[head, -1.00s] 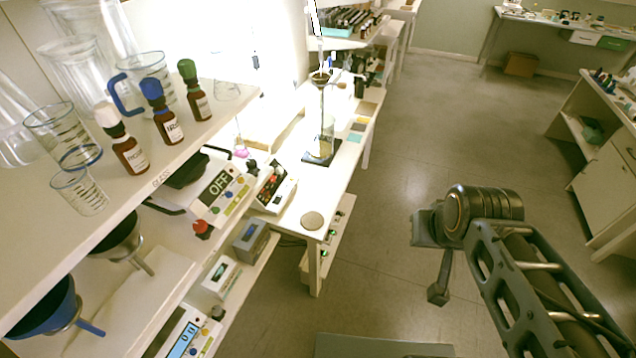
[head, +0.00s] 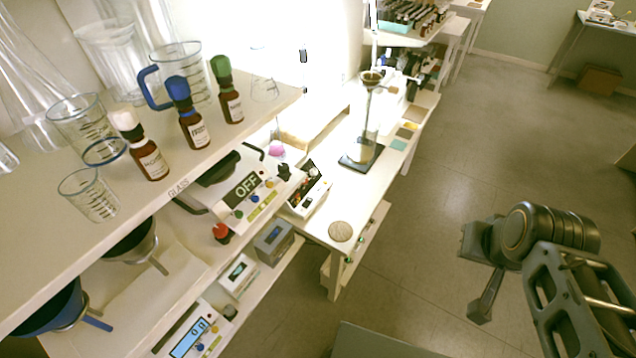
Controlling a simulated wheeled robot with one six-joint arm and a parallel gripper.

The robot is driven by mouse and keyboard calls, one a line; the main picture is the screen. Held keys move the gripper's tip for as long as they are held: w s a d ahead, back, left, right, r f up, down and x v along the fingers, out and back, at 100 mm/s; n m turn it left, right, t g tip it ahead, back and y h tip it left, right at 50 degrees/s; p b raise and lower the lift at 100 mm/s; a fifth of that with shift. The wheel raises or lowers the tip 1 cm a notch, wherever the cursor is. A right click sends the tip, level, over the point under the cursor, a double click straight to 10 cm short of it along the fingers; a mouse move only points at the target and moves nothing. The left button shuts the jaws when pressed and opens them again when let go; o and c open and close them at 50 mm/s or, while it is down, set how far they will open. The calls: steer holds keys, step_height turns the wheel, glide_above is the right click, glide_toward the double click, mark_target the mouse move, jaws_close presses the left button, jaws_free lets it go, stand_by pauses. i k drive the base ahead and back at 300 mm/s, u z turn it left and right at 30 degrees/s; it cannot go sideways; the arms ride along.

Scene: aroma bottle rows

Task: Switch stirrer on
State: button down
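A white device with a display reading OFF (head: 247,187) sits on the shelf level below the glassware in the head view. It has several coloured buttons on its front and a dark round top partly hidden by the upper shelf. It looks like the stirrer, but I cannot be sure. A smaller white box with a dark panel and red parts (head: 308,190) stands to its right on the bench. My gripper (head: 485,297) appears at the right, over the floor and well apart from both devices. It is seen side-on, so its opening is unclear.
The upper shelf (head: 182,182) holds brown bottles with white, blue and green caps and several glass vessels. A funnel stand (head: 364,147) and a round disc (head: 340,231) are on the bench. The floor right of the bench is clear.

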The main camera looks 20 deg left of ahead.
mark_target(308, 201)
steer(key=i, duration=0.5)
steer(key=u, duration=1.75)
steer(key=i, duration=0.5)
